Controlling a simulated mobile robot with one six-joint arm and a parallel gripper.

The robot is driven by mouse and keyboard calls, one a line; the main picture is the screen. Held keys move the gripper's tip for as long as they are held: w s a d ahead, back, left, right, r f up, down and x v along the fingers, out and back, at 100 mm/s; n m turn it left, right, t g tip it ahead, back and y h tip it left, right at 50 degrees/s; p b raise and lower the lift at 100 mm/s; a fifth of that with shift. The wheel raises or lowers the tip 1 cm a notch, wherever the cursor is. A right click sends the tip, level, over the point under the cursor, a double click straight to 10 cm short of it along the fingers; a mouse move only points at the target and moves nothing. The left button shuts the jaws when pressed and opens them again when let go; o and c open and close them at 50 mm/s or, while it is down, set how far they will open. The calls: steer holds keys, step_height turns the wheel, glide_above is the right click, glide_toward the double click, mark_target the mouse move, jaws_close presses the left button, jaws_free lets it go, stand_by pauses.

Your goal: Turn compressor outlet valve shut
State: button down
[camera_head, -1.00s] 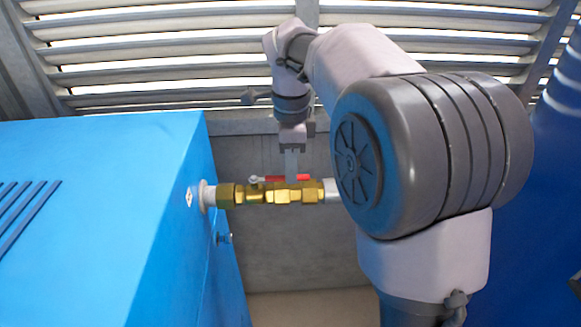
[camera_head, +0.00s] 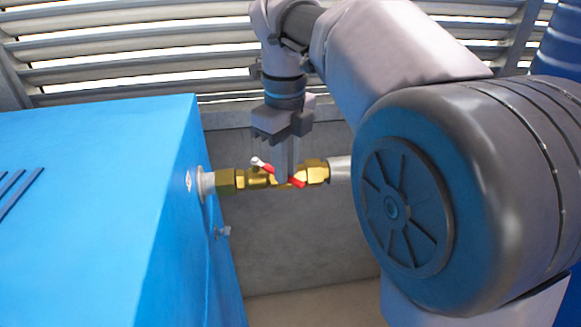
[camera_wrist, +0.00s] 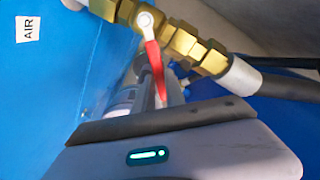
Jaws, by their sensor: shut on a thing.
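The compressor outlet valve (camera_head: 257,179) is a brass ball valve in a horizontal pipe line beside the blue compressor. Its red lever (camera_head: 297,182) runs from the pivot at left, slanting across the pipe toward the camera. My gripper (camera_head: 287,172) comes down from above and is shut on the lever's outer part, hiding its middle. In the wrist view, the red lever (camera_wrist: 153,63) runs down from its silver pivot nut, at a clear angle to the brass body (camera_wrist: 185,40). Its far end lies between my fingers.
The blue compressor (camera_head: 90,210) stands close at left, with an "AIR" label (camera_wrist: 28,29) near its outlet. A grey hose (camera_head: 341,169) leaves the valve's right end. A louvred wall (camera_head: 140,60) is behind. A blue tank (camera_head: 560,45) stands at far right.

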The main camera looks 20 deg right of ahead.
steer(key=shift+s+a+m+b, duration=0.2)
steer(key=shift+a+m+b, duration=0.45)
steer(key=shift+a+m, duration=0.5)
steer(key=shift+s+a+m+b, duration=0.25)
steer(key=shift+a+m+b, duration=0.45)
steer(key=shift+m, duration=0.9)
steer(key=shift+s+a+m+b, duration=0.2)
steer(key=shift+a+m+b, duration=0.4)
steer(key=shift+a+m, duration=0.55)
steer(key=shift+d+m, duration=0.15)
steer(key=shift+m, duration=0.25)
steer(key=c, duration=1.4)
jaws_free()
